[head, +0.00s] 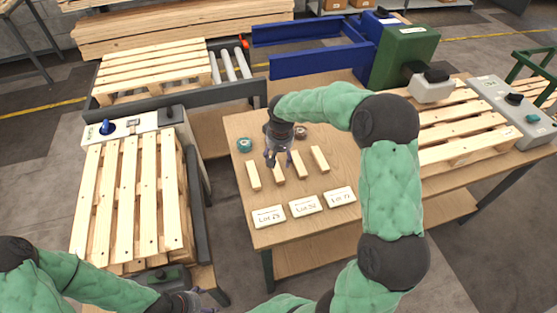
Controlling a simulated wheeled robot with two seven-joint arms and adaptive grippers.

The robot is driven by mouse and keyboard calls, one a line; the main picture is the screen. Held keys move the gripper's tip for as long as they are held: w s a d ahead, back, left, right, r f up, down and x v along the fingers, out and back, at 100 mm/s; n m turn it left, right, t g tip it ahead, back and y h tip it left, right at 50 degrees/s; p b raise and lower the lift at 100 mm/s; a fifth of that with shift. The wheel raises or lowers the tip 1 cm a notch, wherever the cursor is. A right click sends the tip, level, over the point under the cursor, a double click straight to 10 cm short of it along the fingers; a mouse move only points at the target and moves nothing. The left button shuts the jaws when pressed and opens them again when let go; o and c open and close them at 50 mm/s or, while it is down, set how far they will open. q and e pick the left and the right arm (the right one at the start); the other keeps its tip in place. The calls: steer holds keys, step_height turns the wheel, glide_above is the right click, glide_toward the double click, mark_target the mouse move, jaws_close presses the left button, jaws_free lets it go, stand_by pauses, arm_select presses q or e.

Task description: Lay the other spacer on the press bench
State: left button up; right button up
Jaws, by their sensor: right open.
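Several pale wooden spacer blocks lie in a row on the wooden bench (330,220): a leftmost one (254,177), one under my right gripper (279,175), and two to its right (299,165) (319,158). My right gripper (279,161) is open and points down at the far end of the second block, which its fingers partly hide. I cannot tell whether they touch it. My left gripper (197,299) is low at the bottom edge, away from the blocks; its fingers are too small to read. No label shows which surface is the press bench.
Three white lot cards (305,205) lie along the bench's near edge. A teal tape roll (245,145) and a brown roll (301,132) lie behind the blocks. A pallet (135,200) stands left, another (460,125) right. A green machine (403,55) stands behind.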

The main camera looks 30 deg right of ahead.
mark_target(279, 171)
steer(key=r, duration=0.1)
steer(key=r+p, duration=0.1)
steer(key=r, duration=0.3)
steer(key=shift+s+a, duration=0.1)
steer(key=shift+s, duration=0.2)
